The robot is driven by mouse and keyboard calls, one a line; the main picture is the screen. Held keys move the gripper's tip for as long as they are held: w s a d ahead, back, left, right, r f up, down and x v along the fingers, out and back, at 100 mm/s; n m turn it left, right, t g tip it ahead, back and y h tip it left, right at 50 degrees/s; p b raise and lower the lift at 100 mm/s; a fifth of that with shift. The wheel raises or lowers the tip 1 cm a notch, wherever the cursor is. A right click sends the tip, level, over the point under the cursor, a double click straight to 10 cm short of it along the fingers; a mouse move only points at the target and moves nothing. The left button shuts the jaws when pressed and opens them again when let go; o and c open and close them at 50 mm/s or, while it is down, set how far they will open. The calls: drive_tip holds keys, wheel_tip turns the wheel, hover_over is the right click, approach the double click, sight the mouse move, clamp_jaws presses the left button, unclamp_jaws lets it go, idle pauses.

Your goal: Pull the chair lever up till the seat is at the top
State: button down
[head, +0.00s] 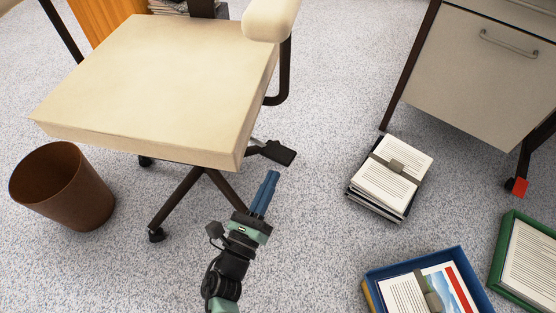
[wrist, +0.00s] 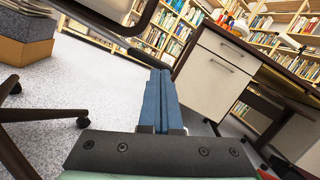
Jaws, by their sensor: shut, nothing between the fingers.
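The cream office chair (head: 165,85) has a flat square seat and dark legs on casters. My gripper (head: 270,178) has blue fingers, closed together and empty. The fingertips point at the paddle from just below it in the head view; I cannot tell whether they touch. In the wrist view the fingers (wrist: 160,75) point forward, and the dark lever (wrist: 148,60) shows at their tips, partly hidden by them. The seat's underside (wrist: 95,22) is at upper left.
A brown waste bin (head: 62,188) stands left of the chair. A paper stack (head: 392,172), a blue tray (head: 462,262) and a green tray (head: 498,245) lie on the carpet at right. A desk with a drawer cabinet (head: 470,75) stands at upper right.

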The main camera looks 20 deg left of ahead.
drive_tip(key=p+v, duration=0.1)
drive_tip(key=v, duration=0.4)
drive_tip(key=shift+s+f, duration=0.15)
